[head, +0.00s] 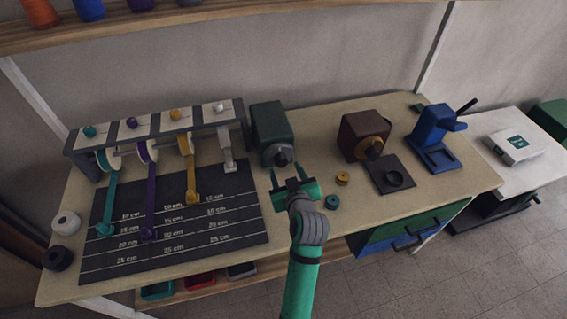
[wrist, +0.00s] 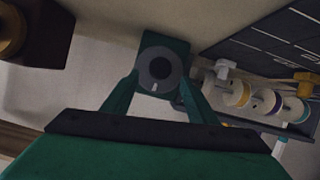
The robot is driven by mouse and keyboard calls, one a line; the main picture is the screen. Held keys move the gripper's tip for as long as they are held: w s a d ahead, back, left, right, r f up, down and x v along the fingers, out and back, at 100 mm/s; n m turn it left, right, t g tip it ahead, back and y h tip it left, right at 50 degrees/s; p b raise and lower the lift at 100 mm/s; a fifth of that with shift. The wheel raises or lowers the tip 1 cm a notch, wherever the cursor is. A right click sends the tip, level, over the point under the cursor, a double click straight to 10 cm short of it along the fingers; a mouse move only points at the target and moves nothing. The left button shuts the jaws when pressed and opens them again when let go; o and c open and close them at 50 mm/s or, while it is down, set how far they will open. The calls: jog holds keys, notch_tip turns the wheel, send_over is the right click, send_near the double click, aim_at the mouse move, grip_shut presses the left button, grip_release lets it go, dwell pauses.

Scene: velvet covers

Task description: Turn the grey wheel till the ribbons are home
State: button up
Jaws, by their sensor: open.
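The grey wheel (head: 279,155) is on the front of a dark green box (head: 270,128). In the wrist view the wheel (wrist: 160,70) shows a small white mark near its lower rim. My gripper (head: 285,176) is open and empty just in front of the wheel, its two fingers spread to either side of it in the wrist view; whether they touch it I cannot tell. From the rack (head: 155,130), teal (head: 110,200), purple (head: 151,195) and yellow (head: 190,175) ribbons reach out over the dark marked mat (head: 230,235). The pale ribbon (head: 225,150) is short.
Right of the green box stand a brown box (head: 363,135) with an orange-rimmed knob and a blue press (head: 437,135). Small yellow (head: 342,179) and teal (head: 332,202) discs lie near my gripper. White (head: 66,222) and black (head: 57,258) rolls lie at the left edge.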

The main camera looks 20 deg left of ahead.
aim_at(282, 163)
jog(key=x, duration=0.5)
jog(key=shift+s+a, duration=0.1)
jog(key=shift+w+a+f, duration=0.1)
jog(key=shift+w+f, duration=0.05)
jog(key=shift+w, duration=0.2)
jog(key=c, duration=1.1)
